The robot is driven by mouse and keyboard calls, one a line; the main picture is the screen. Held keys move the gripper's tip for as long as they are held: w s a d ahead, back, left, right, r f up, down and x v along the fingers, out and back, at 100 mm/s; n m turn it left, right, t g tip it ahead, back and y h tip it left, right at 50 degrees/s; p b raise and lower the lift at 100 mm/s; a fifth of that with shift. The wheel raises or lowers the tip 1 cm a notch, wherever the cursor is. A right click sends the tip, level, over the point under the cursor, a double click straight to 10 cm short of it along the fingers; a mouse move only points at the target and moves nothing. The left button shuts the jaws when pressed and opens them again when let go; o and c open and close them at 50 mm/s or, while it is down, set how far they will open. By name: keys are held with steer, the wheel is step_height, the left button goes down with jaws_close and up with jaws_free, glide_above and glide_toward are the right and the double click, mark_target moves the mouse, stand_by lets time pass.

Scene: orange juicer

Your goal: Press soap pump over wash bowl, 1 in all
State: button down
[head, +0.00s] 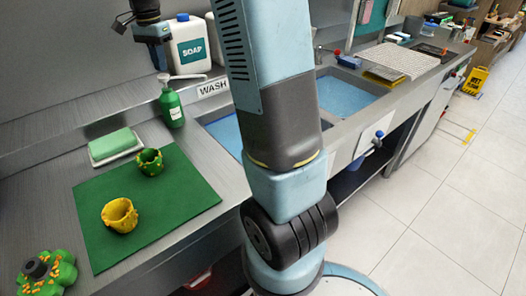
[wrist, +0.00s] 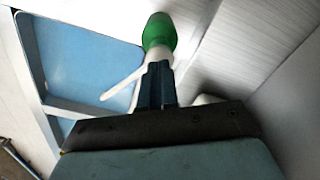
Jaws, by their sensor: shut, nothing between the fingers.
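The soap pump is a green bottle (head: 172,108) with a white pump head; it stands upright on the steel counter, left of the wash bowl (head: 227,134). Its white spout (head: 187,77) points right, towards the bowl. My gripper (head: 160,66) is shut and empty, pointing down just above the pump head. I cannot tell whether the fingertips touch it. In the wrist view the shut fingers (wrist: 157,84) hide part of the pump head, with the green bottle (wrist: 158,32) beyond. The spout (wrist: 122,84) reaches towards the blue wash bowl (wrist: 85,55).
A white SOAP canister (head: 191,45) stands behind the pump. A green sponge on a dish (head: 115,145) lies to the left. My arm hides part of the bowl.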

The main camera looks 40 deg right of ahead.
mark_target(163, 75)
steer(key=shift+f, duration=0.25)
steer(key=shift+f, duration=0.35)
steer(key=shift+f, duration=0.9)
steer(key=shift+r, duration=1.45)
